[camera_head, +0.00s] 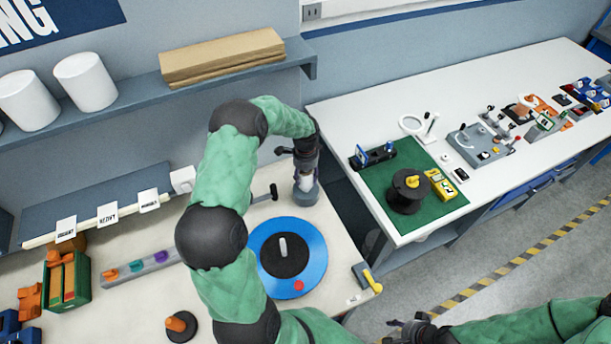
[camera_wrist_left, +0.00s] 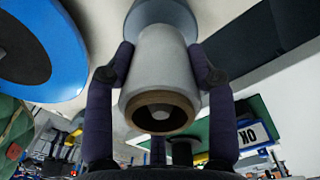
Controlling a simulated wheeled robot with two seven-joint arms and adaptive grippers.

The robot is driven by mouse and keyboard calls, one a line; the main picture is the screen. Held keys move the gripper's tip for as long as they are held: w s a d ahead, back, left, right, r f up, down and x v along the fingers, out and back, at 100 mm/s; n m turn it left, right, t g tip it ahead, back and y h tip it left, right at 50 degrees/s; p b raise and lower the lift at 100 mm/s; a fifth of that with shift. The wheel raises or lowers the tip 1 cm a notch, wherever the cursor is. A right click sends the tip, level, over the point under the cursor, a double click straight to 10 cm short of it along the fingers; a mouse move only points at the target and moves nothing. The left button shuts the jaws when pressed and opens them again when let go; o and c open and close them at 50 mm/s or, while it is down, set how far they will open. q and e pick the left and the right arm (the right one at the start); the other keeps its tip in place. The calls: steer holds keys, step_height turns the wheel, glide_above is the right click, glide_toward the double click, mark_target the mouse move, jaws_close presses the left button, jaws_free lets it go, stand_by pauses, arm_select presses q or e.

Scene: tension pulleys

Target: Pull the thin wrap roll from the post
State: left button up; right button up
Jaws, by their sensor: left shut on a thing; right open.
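The thin wrap roll (camera_wrist_left: 160,75) is a pale grey-white tube with a brown cardboard core end, large in the left wrist view. My left gripper (camera_wrist_left: 162,68) is shut on it, one finger on each side. The roll's far end meets a blue-grey round base (camera_wrist_left: 160,12). In the head view the left gripper (camera_head: 304,172) points down at the roll, over the blue-grey base (camera_head: 307,196) on the bench. The post is mostly hidden by the roll. I cannot tell how far the roll sits on it. My right gripper (camera_head: 398,328) is open at the bottom edge.
A blue turntable (camera_head: 312,240) with a dark centre lies close in front. A black-handled lever (camera_head: 268,194) stands just left of the base. The bench's right edge is near. Beyond a gap, a second table holds a green mat (camera_head: 440,212) and a black spool (camera_head: 408,192).

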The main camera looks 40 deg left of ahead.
arm_select(q)
steer(key=shift+r+p, duration=0.3)
steer(key=shift+r, duration=0.5)
stand_by(0.9)
steer(key=shift+r+p, duration=0.95)
steer(key=shift+r, duration=0.75)
steer(key=shift+r, duration=0.1)
steer(key=shift+r+p, duration=0.9)
steer(key=shift+r, duration=0.75)
steer(key=shift+r, duration=0.1)
steer(key=shift+r+p, duration=0.75)
steer(key=shift+r, duration=0.4)
steer(key=shift+r, duration=0.15)
